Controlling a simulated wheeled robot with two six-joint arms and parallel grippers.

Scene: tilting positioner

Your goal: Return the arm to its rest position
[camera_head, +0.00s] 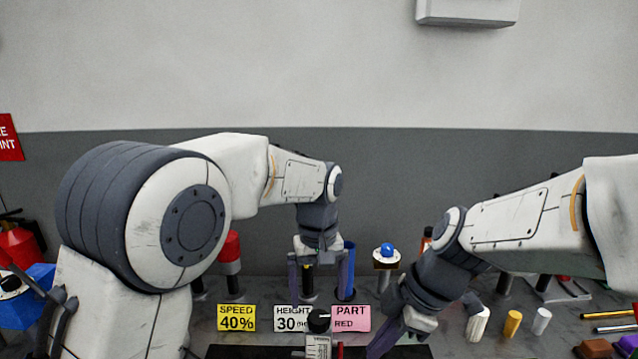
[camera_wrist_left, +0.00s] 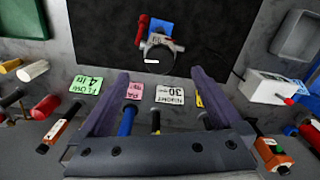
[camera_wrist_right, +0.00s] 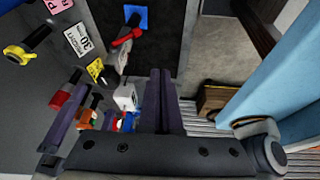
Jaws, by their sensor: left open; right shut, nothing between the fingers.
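My left gripper (camera_head: 319,276) hangs downward behind the row of label cards in the head view. Its two fingers are spread apart, and they also show wide open in the left wrist view (camera_wrist_left: 160,100). Nothing is gripped between them; a blue cylinder (camera_wrist_left: 127,120) and dark posts appear in the gap beyond. My right gripper (camera_head: 392,338) points down and left at the lower right of the head view, partly cut off by the bottom edge. In the right wrist view its fingers (camera_wrist_right: 163,100) are together and empty.
Cards reading SPEED 40% (camera_head: 236,318), HEIGHT 30 (camera_head: 292,318) and PART RED (camera_head: 351,318) stand in a row. A blue-topped post (camera_head: 387,253) stands between the arms. White (camera_head: 541,321) and yellow (camera_head: 512,323) cylinders sit at right. A red-topped post (camera_head: 230,250) stands left.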

